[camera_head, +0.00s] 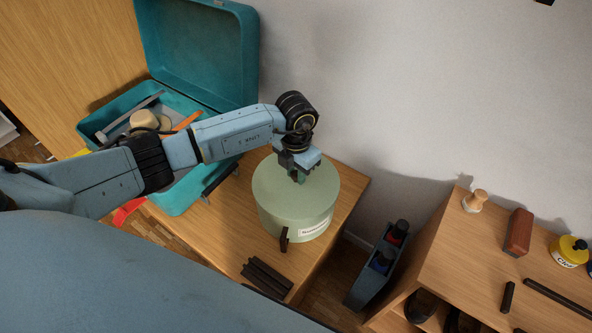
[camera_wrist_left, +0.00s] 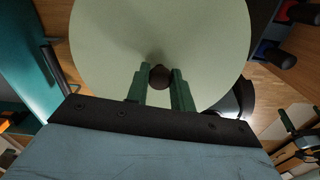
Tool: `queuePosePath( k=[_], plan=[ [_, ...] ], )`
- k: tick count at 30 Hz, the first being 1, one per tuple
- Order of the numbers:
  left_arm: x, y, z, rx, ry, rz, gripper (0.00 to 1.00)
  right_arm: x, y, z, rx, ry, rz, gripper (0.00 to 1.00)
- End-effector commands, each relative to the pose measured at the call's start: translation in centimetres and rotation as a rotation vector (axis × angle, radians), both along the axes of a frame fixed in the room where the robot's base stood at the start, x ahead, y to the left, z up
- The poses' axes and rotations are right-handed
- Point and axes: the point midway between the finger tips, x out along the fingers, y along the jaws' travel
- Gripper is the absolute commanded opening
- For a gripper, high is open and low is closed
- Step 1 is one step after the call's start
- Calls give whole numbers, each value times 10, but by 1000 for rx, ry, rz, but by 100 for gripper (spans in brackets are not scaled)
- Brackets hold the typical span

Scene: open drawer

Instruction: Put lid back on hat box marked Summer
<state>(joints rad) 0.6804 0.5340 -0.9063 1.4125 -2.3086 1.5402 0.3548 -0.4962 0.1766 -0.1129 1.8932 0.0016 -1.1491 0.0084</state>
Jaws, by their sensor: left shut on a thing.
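The pale green round hat box (camera_head: 283,222) stands on the wooden surface, with a white label (camera_head: 315,227) on its front side whose writing is too small to read. Its pale green lid (camera_head: 268,183) is on top; I cannot tell whether it is fully seated. My left gripper (camera_head: 302,179) points down at the middle of the lid. In the left wrist view the green fingers of the gripper (camera_wrist_left: 160,80) are on either side of the lid's dark round knob (camera_wrist_left: 159,76), shut on it. The lid (camera_wrist_left: 110,45) fills much of that view.
An open teal case (camera_head: 190,197) with tools inside stands left of the box, under my left arm. A small dark block (camera_head: 284,239) and several dark bars (camera_head: 267,275) are in front. A dark caddy (camera_head: 365,285) and a wooden shelf (camera_head: 455,250) are at right.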

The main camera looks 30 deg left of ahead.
Motion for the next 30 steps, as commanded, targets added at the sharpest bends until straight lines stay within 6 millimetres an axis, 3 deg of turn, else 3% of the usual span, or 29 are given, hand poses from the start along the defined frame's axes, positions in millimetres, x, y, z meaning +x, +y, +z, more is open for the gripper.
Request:
queuePosePath(
  k=[28,29,30],
  plan=[
    [0,0,-1,1,0,0,0,0,0,1,0,0,0,100],
    [0,0,-1,1,0,0,26,0,0,1,0,0,0,100],
    [0,0,-1,1,0,0,31,0,0,1,0,-1,0,100]
  ],
)
